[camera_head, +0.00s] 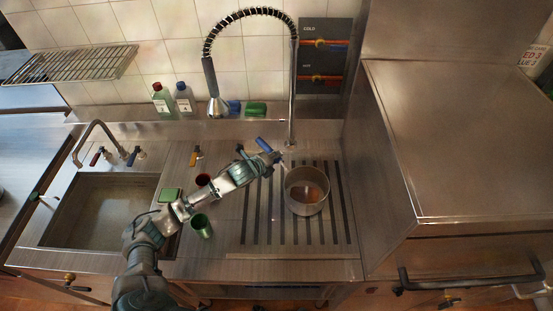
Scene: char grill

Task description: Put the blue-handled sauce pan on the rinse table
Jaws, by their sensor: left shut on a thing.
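The sauce pan (307,208) is metal, with some brown in its bottom and a blue handle (263,145) pointing up and left. It is upright over the dark slots of the rinse table (230,258). I cannot tell whether its base touches the surface. My left arm reaches in from the lower left. My left gripper (272,158) is shut on the pan at its handle, and partly hides the handle. My right gripper is not in view.
A green cup (201,228), a dark red cup (203,179) and a green sponge (170,195) are near my left arm. A sink (95,215) is at left. A tall spray tap (292,95) rises behind the pan. A steel cabinet (470,140) stands at right.

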